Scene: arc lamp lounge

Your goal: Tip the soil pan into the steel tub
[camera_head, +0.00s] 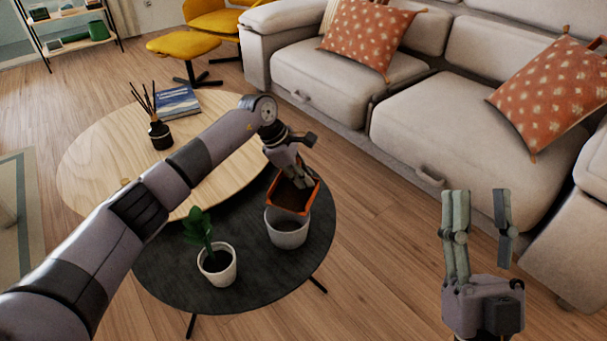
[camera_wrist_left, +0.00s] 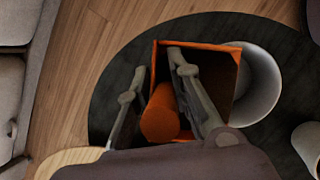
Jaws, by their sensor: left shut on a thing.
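The orange soil pan (camera_head: 290,202) is held over the back of the steel tub (camera_head: 287,239) on the dark round table. My left gripper (camera_head: 298,178) is shut on the pan. In the left wrist view, the pan (camera_wrist_left: 236,57) overlaps the pale tub (camera_wrist_left: 268,88), and its thick orange handle (camera_wrist_left: 160,116) sits between the fingers of my left gripper (camera_wrist_left: 156,70). The pan looks tilted, with a dark inside; how much soil it holds is unclear. The tub's inside looks dark. My right gripper (camera_head: 479,205) is open and empty, off to the right of the table.
A potted plant (camera_head: 217,267) stands left of the tub on the dark table (camera_head: 170,282). The pale wooden table (camera_head: 95,160) behind carries a reed diffuser (camera_head: 160,135) and a blue book (camera_head: 178,101). A sofa (camera_head: 440,130) fills the back right.

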